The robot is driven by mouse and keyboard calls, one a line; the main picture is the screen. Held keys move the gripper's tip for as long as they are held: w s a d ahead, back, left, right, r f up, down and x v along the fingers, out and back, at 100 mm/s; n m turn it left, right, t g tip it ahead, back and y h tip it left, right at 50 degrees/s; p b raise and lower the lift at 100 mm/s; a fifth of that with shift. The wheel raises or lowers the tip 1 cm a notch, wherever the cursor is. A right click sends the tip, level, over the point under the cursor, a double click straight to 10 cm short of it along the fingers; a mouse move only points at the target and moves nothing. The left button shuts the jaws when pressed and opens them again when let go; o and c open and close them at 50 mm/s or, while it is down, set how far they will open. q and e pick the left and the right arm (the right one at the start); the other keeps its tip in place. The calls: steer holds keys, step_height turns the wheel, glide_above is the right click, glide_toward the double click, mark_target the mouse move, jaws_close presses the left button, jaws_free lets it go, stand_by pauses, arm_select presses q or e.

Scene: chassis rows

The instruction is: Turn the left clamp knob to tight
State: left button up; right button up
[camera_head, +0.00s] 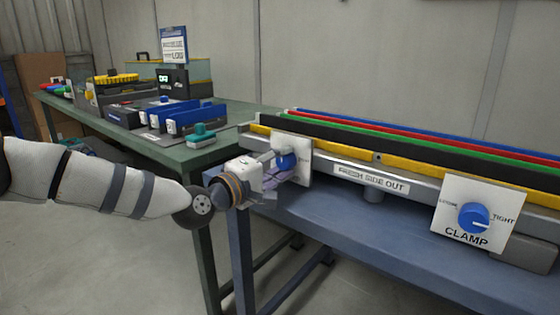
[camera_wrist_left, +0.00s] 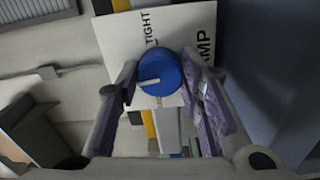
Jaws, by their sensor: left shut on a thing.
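The left clamp knob is a blue round knob (camera_head: 286,160) on a white plate (camera_head: 305,147) at the left end of the clamp rail. My left gripper (camera_head: 277,170) is at this knob and partly hides it and its plate. In the left wrist view the knob (camera_wrist_left: 163,74) sits between the two purple-padded fingers (camera_wrist_left: 160,85), which are shut on its sides. Its white mark points left in that view, toward the plate's upper edge. The word TIGHT (camera_wrist_left: 149,28) shows above the mark. My right gripper is not in view.
A second blue clamp knob (camera_head: 473,217) sits on a white plate (camera_head: 458,195) at the right, its mark pointing right. Long coloured strips (camera_head: 400,140) lie along the blue bench (camera_head: 350,225). A green table (camera_head: 215,150) with bins stands at the left.

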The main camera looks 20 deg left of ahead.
arm_select(q)
steer(key=m+p, duration=0.1)
steer(key=m, duration=0.3)
steer(key=shift+r+m, duration=0.15)
steer(key=shift+m, duration=0.15)
steer(key=m+p, duration=0.2)
steer(key=m, duration=0.2)
steer(key=shift+r+m, duration=0.1)
steer(key=shift+m, duration=0.2)
steer(key=m+p, duration=0.2)
steer(key=m, duration=0.3)
steer(key=shift+m+p, duration=0.8)
steer(key=shift+m, duration=1.3)
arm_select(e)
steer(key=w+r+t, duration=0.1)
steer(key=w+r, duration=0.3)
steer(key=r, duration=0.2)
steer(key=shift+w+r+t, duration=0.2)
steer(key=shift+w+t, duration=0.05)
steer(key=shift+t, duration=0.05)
arm_select(q)
steer(key=o, duration=1.2)
steer(key=shift+c, duration=0.2)
steer(key=shift+f, duration=0.2)
